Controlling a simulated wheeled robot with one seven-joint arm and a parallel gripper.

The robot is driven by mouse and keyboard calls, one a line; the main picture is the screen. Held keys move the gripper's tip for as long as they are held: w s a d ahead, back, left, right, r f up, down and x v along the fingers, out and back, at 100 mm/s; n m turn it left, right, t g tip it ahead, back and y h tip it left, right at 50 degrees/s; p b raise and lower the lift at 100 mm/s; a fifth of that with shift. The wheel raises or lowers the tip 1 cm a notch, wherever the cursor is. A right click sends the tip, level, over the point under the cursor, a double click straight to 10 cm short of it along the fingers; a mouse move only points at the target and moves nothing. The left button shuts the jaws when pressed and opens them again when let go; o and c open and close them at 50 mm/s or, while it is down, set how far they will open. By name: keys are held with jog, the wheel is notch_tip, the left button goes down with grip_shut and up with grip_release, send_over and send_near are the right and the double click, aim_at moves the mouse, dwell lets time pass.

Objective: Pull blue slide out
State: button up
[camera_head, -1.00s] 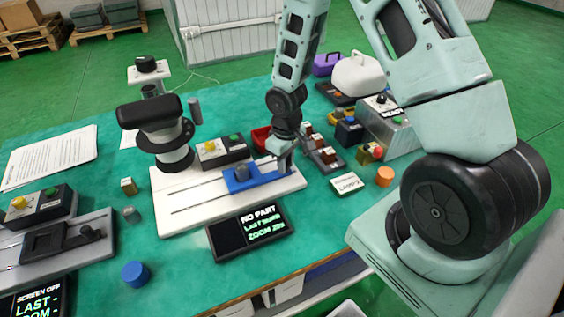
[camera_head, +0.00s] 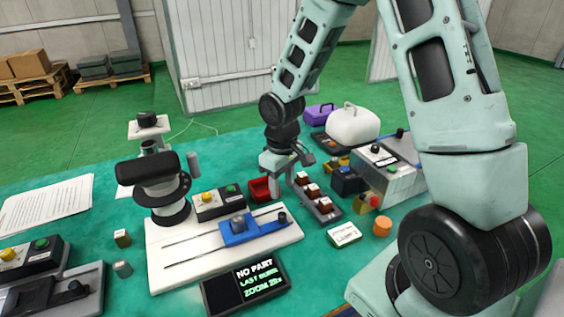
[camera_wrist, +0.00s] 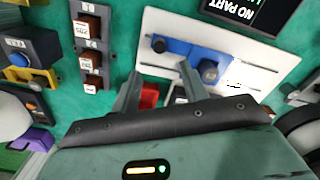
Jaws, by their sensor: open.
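The blue slide (camera_head: 257,233) lies on the white base plate (camera_head: 190,262) of the microscope-like stand, toward the plate's right end. It carries a grey-blue round knob (camera_head: 238,224) and a black knob (camera_head: 283,217) at its right end. My gripper (camera_head: 291,176) is open and empty, above and behind the slide's right end, apart from it. In the wrist view the blue slide (camera_wrist: 183,47) shows beyond the two spread fingers (camera_wrist: 162,84), with its black knob (camera_wrist: 159,45) near the gap between them. Nothing sits between the fingers.
A red bin (camera_head: 262,189) and a button box (camera_head: 218,203) stand behind the plate. A display reading "NO PART" (camera_head: 246,288) lies in front. An orange cylinder (camera_head: 382,226) stands at right.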

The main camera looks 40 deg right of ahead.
notch_tip(320, 180, up, 6)
jog(key=shift+r, duration=0.25)
dwell(0.5)
